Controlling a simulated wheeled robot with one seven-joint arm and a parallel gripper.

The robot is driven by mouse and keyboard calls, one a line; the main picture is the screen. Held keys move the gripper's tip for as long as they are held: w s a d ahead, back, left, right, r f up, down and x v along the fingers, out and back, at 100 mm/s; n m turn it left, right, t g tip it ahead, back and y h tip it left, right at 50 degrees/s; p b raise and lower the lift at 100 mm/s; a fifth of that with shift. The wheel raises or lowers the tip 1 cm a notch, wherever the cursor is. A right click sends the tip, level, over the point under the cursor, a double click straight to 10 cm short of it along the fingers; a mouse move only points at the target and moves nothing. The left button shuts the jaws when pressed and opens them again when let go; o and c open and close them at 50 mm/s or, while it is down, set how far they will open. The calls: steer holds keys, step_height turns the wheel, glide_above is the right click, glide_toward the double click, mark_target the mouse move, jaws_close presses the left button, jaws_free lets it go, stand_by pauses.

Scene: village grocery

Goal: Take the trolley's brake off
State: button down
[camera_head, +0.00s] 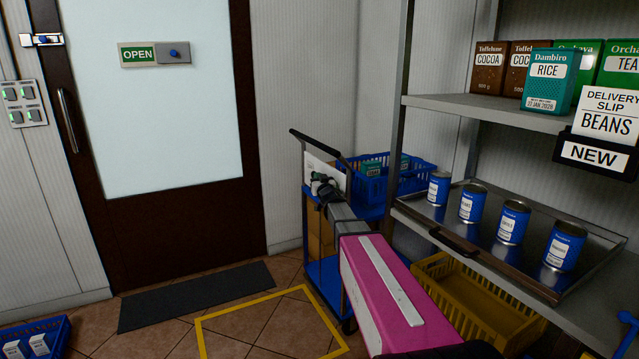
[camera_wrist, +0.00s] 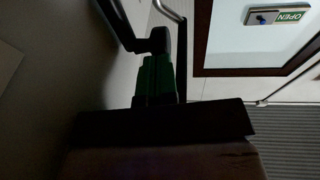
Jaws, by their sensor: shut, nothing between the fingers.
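The trolley (camera_head: 324,275) is blue with a dark push handle (camera_head: 318,143) and stands between the door and the shelf. My gripper (camera_head: 327,187) is shut and empty at the trolley's handle end, in front of a white panel (camera_head: 318,168). My arm hides part of the trolley.
A blue crate (camera_head: 419,181) with green packs is on the trolley. The shelf on the right holds a metal tray (camera_head: 482,243) of blue cans; a yellow crate (camera_head: 437,270) is below. A yellow outline (camera_head: 250,299) marks clear floor. A dark mat (camera_head: 190,298) lies before the door (camera_head: 196,225).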

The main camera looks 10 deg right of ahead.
steer(key=x, duration=0.3)
steer(key=shift+w+a+r, duration=0.2)
steer(key=shift+w+a, duration=0.05)
steer(key=shift+a, duration=0.05)
steer(key=x, duration=0.3)
steer(key=shift+w+a+f, duration=0.2)
steer(key=shift+a+f, duration=0.05)
steer(key=shift+f, duration=0.1)
steer(key=shift+w+f, duration=0.15)
